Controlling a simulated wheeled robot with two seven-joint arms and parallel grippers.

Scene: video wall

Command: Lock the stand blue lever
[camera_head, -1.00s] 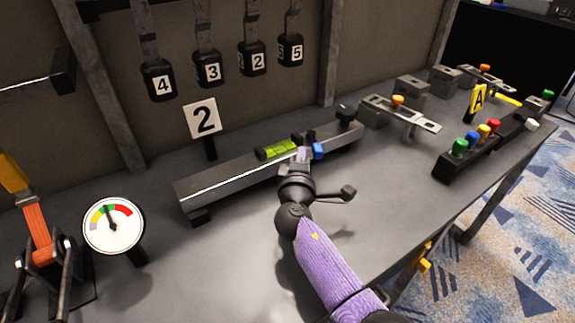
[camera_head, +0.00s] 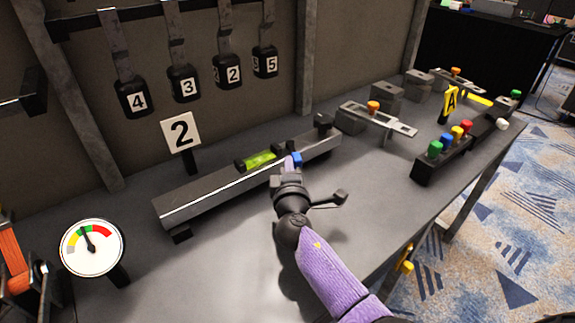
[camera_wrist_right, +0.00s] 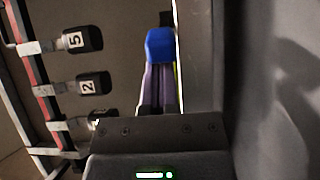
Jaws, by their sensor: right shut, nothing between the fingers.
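The stand is a long dark grey bar (camera_head: 215,192) lying along the table, with a green level vial (camera_head: 260,160) on top. My left gripper is out of view.
Numbered hanging blocks (camera_head: 184,85) are behind. A block with coloured knobs (camera_head: 428,168) is at the right edge. The table between bar and knobs is mostly clear.

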